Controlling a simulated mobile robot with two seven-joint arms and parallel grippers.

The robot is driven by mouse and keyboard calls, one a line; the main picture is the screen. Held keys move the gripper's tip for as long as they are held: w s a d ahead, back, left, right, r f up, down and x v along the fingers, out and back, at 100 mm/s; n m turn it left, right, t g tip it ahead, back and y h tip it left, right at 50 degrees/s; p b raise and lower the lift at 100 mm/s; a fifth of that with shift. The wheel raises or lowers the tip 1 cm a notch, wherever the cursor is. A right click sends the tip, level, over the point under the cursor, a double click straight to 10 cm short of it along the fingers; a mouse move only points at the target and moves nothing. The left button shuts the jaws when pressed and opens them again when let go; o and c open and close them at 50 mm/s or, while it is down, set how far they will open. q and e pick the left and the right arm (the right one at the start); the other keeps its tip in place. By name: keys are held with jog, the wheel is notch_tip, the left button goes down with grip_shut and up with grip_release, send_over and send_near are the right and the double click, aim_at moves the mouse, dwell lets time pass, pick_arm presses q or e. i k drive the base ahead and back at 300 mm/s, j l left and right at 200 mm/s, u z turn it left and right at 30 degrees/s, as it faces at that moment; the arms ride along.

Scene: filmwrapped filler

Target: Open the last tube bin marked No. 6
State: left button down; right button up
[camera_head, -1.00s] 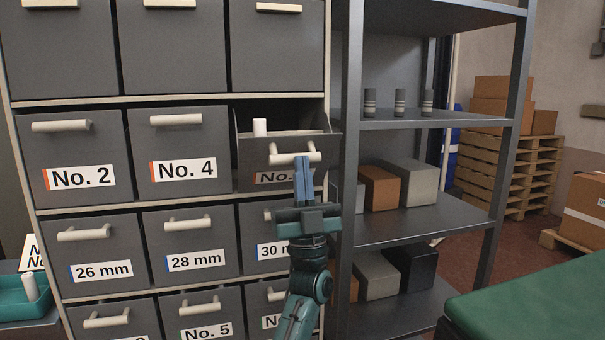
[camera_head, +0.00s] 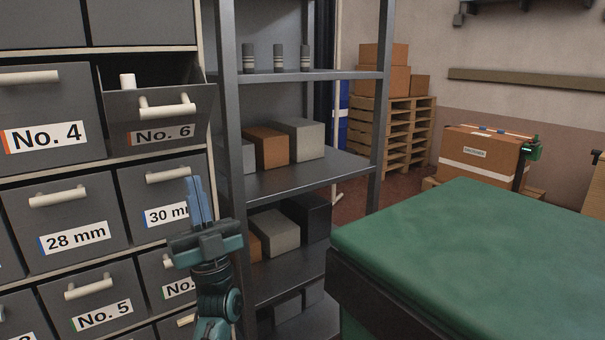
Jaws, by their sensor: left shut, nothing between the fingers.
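The bin marked No. 6 (camera_head: 183,131) is in the upper left of the head view. It is tipped forward and open, and a white cylinder (camera_head: 127,81) stands up inside it. Its pale bar handle (camera_head: 167,106) is free. My left gripper (camera_head: 196,200) is shut and empty, below and to the right of the No. 6 bin, in front of the 30 mm drawer (camera_head: 162,216) and apart from the handle. My right gripper is not in view.
Neighbouring drawers No. 4 (camera_head: 45,137), 28 mm (camera_head: 77,239) and No. 5 (camera_head: 103,316) are closed. A grey metal shelf rack (camera_head: 228,120) stands just right of the cabinet. A green-topped table (camera_head: 470,255) fills the lower right. Pallets and cartons stand at the back.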

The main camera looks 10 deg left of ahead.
aim_at(158, 111)
jog(key=k, duration=1)
